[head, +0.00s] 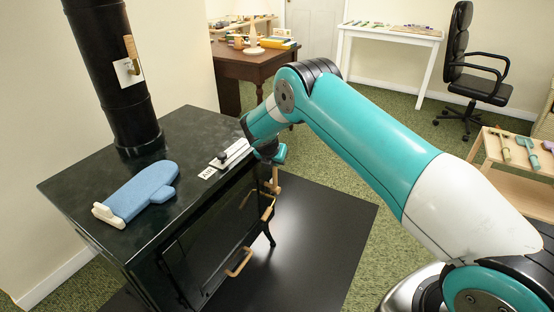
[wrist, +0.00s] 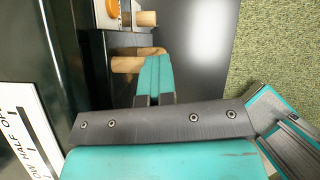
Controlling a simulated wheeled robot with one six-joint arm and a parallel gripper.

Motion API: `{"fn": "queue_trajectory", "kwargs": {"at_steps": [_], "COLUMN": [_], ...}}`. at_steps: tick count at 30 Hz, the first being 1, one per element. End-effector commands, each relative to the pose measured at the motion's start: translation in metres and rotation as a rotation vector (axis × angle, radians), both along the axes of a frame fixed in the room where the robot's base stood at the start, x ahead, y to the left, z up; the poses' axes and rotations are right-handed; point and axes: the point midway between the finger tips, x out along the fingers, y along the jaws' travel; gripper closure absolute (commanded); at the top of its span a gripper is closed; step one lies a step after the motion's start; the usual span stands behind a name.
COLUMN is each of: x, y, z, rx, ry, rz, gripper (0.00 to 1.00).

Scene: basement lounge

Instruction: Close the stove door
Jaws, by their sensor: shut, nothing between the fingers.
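The black stove (head: 105,190) stands at the left in the head view. Its dark front door (head: 200,255) faces the lower right and has a wooden handle (head: 239,262). I cannot tell for sure whether the door stands ajar. My gripper is at the stove's front right corner, pointing down; the arm hides much of it in the head view. In the wrist view the teal fingers of my gripper (wrist: 153,78) are together and empty. A looped wooden handle (wrist: 127,63) lies right beside the fingertips; I cannot tell whether they touch.
A blue oven mitt (head: 142,193) and a white slider plate (head: 230,155) are on the stove top. A black stovepipe (head: 115,70) rises at the back. A black floor plate (head: 325,240) lies clear in front. A wooden side table (head: 520,185) with tools stands at right.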

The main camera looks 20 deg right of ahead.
Motion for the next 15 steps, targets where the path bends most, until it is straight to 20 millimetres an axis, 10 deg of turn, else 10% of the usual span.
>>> {"fn": "queue_trajectory", "kwargs": {"at_steps": [15], "x": [-0.026], "y": [-0.006], "z": [0.035], "rx": [0.002], "ry": [-0.008], "rz": [0.008], "gripper": [1.00]}}
